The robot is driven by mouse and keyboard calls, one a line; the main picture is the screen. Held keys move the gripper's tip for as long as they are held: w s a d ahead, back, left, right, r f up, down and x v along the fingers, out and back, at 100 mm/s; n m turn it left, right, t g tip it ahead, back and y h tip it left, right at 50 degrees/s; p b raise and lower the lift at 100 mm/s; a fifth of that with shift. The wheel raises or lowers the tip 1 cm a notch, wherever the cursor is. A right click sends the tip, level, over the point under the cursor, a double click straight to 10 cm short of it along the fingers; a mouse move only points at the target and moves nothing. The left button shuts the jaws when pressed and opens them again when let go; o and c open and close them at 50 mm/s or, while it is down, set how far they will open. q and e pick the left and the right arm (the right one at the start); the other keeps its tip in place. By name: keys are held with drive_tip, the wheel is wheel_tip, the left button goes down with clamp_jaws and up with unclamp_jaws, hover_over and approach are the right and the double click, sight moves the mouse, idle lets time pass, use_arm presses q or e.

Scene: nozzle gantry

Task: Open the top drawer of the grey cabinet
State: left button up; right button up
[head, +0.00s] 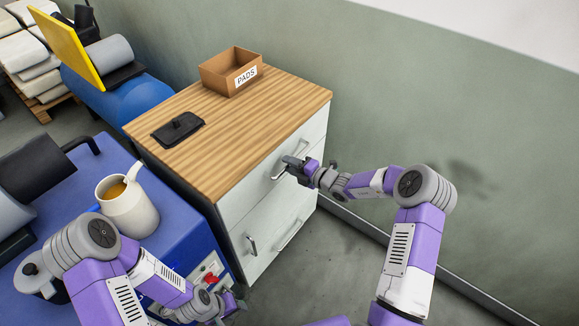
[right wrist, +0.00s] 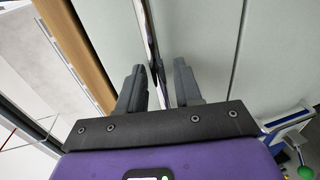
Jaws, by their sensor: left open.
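The grey cabinet (head: 228,214) has a wooden top and pale drawer fronts with metal bar handles. Its top drawer (head: 262,181) appears closed, flush with the front. My right gripper (head: 292,165) is at the top drawer's handle (head: 285,168). In the right wrist view the handle (right wrist: 152,45) runs between the two fingers of the right gripper (right wrist: 158,80); whether they press on it is unclear. My left gripper (head: 228,303) is open and empty, low in front of the blue workbench, away from the cabinet.
A cardboard box marked PADS (head: 229,72) and a black flat object (head: 178,129) sit on the cabinet top. A blue bench (head: 178,230) with a cream jug (head: 128,206) stands at left. The wall is close at right. Floor before the drawers is clear.

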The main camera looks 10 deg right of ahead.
drive_tip(key=shift+w+a, duration=0.2)
drive_tip(key=shift+w, duration=0.05)
clamp_jaws()
drive_tip(key=shift+s, duration=0.2)
